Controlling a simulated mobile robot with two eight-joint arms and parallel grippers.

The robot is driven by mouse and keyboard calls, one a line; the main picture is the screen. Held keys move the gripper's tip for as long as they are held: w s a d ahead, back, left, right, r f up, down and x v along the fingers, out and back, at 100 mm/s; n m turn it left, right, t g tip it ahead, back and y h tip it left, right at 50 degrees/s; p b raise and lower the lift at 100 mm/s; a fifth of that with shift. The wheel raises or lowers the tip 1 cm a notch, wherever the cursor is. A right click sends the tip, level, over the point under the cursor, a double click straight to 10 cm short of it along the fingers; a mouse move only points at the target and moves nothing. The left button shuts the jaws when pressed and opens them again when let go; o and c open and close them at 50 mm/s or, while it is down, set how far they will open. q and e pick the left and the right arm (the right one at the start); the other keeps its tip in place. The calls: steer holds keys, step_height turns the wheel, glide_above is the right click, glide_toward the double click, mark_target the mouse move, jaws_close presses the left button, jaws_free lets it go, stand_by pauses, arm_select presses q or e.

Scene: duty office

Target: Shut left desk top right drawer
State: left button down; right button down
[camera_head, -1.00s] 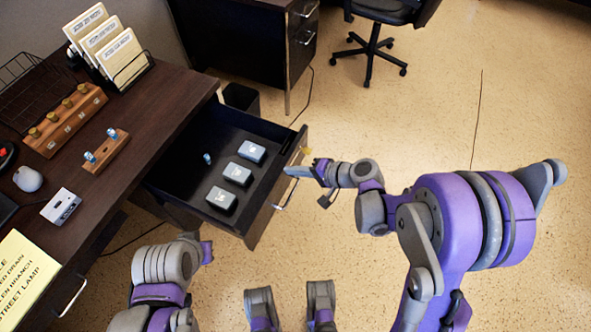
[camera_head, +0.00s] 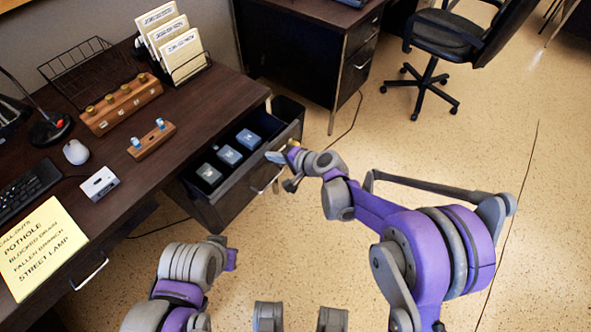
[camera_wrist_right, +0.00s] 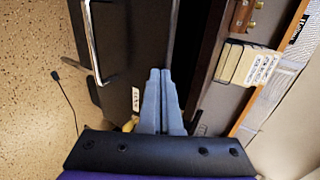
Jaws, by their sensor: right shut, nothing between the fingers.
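In the right wrist view, the two blue-grey fingers (camera_wrist_right: 163,98) lie together beside a dark panel with a metal handle (camera_wrist_right: 90,40) and a small white label (camera_wrist_right: 135,98). My left gripper is out of view.
The desk top (camera_head: 205,112) holds a file rack (camera_head: 180,45), a wooden peg block (camera_head: 122,103), a mouse (camera_head: 76,151) and a yellow note (camera_head: 38,245). Another desk (camera_head: 350,60) and an office chair (camera_head: 440,50) stand behind. The floor (camera_head: 480,140) at right is clear.

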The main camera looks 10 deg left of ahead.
steer(key=w+a, duration=0.6)
steer(key=a, duration=0.4)
steer(key=shift+b, duration=0.4)
steer(key=shift+w, duration=0.1)
